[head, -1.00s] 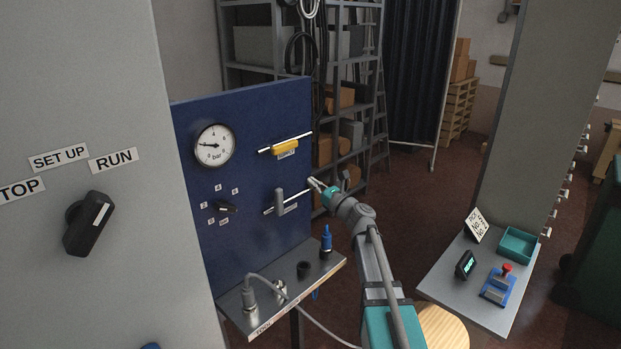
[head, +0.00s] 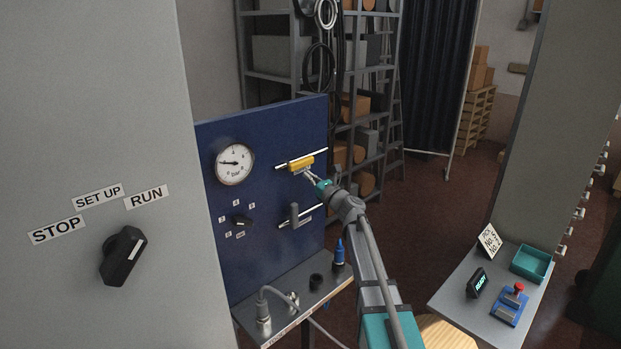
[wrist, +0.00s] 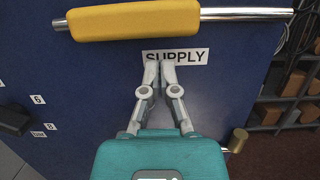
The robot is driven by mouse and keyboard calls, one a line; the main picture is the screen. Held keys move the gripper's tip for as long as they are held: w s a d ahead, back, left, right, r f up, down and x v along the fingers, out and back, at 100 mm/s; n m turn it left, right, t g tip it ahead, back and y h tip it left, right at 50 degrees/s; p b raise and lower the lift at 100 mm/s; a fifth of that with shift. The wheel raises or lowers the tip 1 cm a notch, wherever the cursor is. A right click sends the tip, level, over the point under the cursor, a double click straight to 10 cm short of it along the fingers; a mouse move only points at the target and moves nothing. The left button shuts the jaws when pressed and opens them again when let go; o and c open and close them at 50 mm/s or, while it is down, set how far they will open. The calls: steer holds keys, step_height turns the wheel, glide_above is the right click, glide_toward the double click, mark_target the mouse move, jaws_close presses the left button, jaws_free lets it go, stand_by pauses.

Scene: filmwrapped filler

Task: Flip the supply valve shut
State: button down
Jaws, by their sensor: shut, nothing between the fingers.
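The supply valve has a yellow lever (head: 301,163) lying along a horizontal metal pipe (head: 316,155) on the blue panel (head: 270,118). In the wrist view the yellow lever (wrist: 130,22) spans the upper left, in line with the pipe (wrist: 245,14). A white SUPPLY label (wrist: 188,56) sits just below it, partly covered by my fingers. My gripper (head: 308,173) is shut and empty, just below the lever in the head view. In the wrist view my gripper (wrist: 159,66) has its fingertips together over the label, a little below the lever. I cannot tell whether they touch the panel.

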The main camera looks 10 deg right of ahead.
steer(key=shift+r+p, duration=0.4)
steer(key=shift+r, duration=0.25)
steer(key=shift+d, duration=0.2)
